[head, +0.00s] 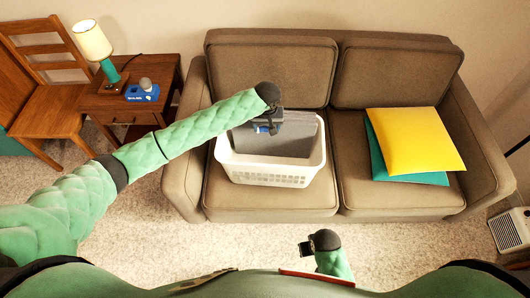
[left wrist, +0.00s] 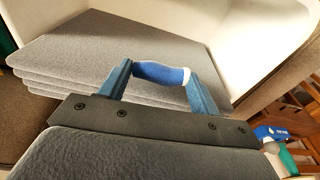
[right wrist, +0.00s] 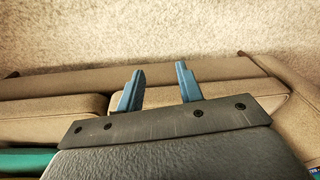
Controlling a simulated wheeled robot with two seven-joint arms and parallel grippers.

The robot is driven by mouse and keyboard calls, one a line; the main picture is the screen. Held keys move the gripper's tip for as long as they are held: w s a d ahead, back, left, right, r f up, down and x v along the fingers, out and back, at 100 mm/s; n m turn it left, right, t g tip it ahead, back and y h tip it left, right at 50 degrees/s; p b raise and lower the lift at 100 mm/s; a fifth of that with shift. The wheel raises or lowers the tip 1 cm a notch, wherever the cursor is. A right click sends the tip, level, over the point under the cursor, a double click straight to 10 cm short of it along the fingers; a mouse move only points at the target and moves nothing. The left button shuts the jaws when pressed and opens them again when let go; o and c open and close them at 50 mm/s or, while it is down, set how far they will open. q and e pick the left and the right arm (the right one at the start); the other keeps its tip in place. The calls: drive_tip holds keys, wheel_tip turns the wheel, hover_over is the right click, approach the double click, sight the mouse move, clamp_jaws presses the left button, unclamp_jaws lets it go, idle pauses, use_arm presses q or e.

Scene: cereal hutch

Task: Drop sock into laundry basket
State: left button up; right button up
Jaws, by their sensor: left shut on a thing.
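The white laundry basket (head: 270,176) stands on the left seat of the brown sofa, with grey folded cloth (head: 292,138) inside. My left gripper (head: 264,128) is over the basket's left back part. In the left wrist view its blue fingers (left wrist: 162,75) are shut on a small blue and white sock (left wrist: 163,74), with the grey folded cloth (left wrist: 120,50) and the basket's white wall (left wrist: 255,40) beyond. The sock shows as a small blue patch in the head view (head: 262,129). My right gripper (right wrist: 159,88) is open and empty, low in front of the sofa.
A yellow pillow (head: 405,140) and a teal pillow (head: 405,177) lie on the right seat. A side table (head: 130,100) with a lamp (head: 92,42) and a blue box (head: 142,93) stands left of the sofa, beside a wooden chair (head: 45,90).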

sight(267, 133)
use_arm(q)
wheel_tip(267, 133, down, 3)
drive_tip(key=b, duration=0.3)
drive_tip(key=shift+f+b, duration=0.15)
drive_tip(key=shift+b, duration=0.2)
drive_tip(key=shift+f, duration=0.15)
use_arm(e)
wheel_tip(267, 133, up, 18)
drive_tip(key=s, duration=0.2)
drive_tip(key=shift+s, duration=0.1)
use_arm(q)
drive_tip(key=o, duration=1)
drive_tip(key=shift+o, duration=0.2)
wheel_tip(267, 133, up, 8)
drive_tip(key=s+b, duration=0.1)
drive_tip(key=shift+f+b, duration=0.15)
drive_tip(key=shift+b, duration=0.15)
use_arm(e)
drive_tip(key=shift+w+a+f+t+y, duration=0.3)
drive_tip(key=shift+w+a+f, duration=0.15)
drive_tip(key=shift+a+f, duration=0.4)
use_arm(q)
drive_tip(key=shift+s, duration=0.1)
use_arm(e)
drive_tip(key=shift+d, duration=0.15)
